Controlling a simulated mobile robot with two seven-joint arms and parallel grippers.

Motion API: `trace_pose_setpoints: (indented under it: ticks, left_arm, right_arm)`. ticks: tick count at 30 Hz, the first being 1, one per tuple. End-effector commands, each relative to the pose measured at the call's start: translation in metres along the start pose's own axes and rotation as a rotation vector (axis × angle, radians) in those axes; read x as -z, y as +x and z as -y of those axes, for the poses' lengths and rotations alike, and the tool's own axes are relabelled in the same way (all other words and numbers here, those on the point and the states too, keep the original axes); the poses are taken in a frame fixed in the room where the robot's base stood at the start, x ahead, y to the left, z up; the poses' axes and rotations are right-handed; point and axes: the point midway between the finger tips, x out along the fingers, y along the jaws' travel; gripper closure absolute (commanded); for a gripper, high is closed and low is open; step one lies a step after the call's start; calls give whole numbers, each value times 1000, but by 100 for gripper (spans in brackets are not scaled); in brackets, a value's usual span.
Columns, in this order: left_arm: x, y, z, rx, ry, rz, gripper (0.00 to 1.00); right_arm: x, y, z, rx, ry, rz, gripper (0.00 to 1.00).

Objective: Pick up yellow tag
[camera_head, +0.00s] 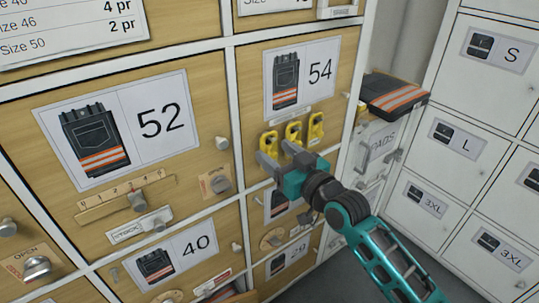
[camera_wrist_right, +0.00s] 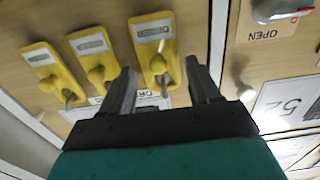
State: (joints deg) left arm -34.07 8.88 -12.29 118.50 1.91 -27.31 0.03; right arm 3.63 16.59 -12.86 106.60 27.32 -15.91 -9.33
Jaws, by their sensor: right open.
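Three yellow tags hang in a row on hooks on the locker door labelled 54: the left one (camera_head: 268,142), the middle one (camera_head: 293,132) and the right one (camera_head: 316,129). My right gripper (camera_head: 279,150) is open and empty just in front of the left and middle tags, partly covering their lower parts. In the right wrist view, which looks upside down, the fingertips (camera_wrist_right: 160,72) stand on either side of the lower part of the nearest tag (camera_wrist_right: 152,40). I cannot tell whether they touch it. The other two tags (camera_wrist_right: 95,50) are outside the fingers. My left gripper is not in view.
The door with the 52 label (camera_head: 120,125) has a slider (camera_head: 137,200) and knobs. A dark folded garment with orange stripes (camera_head: 395,95) lies on a grey cabinet at right. White lockers (camera_head: 480,110) stand further right.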

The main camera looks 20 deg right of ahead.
Motion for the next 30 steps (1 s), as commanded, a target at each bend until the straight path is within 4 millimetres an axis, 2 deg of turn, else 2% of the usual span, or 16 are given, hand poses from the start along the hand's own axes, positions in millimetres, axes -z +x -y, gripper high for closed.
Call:
trace_pose_setpoints:
  ticks: [4,12,25,30]
  left_arm:
    - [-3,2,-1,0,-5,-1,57]
    - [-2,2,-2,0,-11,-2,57]
    - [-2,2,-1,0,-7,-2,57]
    - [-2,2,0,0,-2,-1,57]
  right_arm:
    - [-1,14,0,1,1,1,38]
    - [0,16,1,1,1,2,38]
    - [0,16,0,0,0,1,79]
    - [0,16,0,0,0,1,80]
